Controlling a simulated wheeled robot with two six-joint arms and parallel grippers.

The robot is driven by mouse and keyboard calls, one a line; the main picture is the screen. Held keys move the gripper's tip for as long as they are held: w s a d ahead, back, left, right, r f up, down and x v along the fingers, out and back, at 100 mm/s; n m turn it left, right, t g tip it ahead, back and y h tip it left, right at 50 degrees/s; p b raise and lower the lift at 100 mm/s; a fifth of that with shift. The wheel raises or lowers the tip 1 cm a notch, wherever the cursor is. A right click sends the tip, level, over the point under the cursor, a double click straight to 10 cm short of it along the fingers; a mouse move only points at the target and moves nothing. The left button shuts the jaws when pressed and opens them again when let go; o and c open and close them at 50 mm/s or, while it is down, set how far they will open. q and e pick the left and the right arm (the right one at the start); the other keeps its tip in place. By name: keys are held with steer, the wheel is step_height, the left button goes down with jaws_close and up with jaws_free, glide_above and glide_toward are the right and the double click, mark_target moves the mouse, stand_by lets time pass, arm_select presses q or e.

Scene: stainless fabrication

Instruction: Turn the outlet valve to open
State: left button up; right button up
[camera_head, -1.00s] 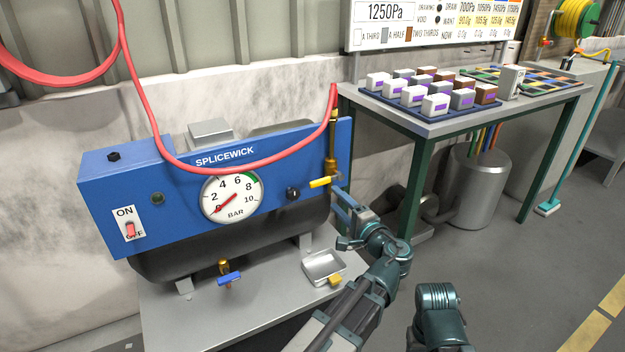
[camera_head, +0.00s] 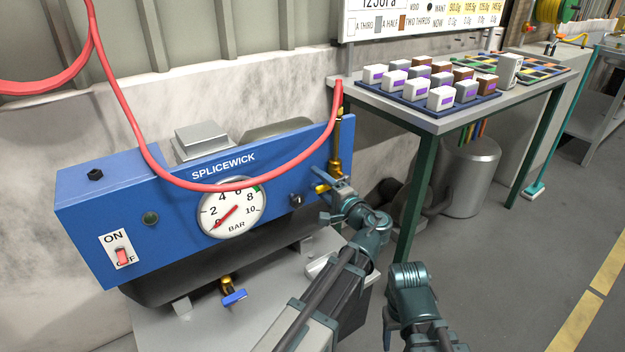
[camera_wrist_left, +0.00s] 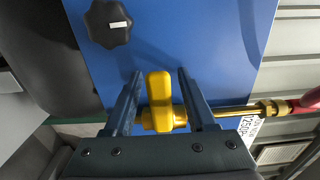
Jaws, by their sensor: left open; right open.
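The outlet valve has a yellow lever handle (camera_wrist_left: 160,100) on the right end of the blue compressor panel (camera_head: 100,200). In the left wrist view the handle stands between the two open fingers of my left gripper (camera_wrist_left: 158,98), with a gap on each side. A brass fitting (camera_wrist_left: 235,111) and red hose run off to the right there. In the head view my left gripper (camera_head: 328,202) is at the valve and hides most of the yellow handle (camera_head: 321,188). My right gripper is hidden or out of frame; only its arm shows at the lower middle.
A black knob (camera_wrist_left: 109,23) is beside the valve. The gauge (camera_head: 232,210) needle points near zero. A red switch (camera_head: 122,256) and a blue-handled drain valve (camera_head: 234,297) are to the left. A table (camera_head: 437,124) with a block tray stands at the right.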

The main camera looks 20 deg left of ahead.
arm_select(q)
jaws_close()
stand_by(1.4)
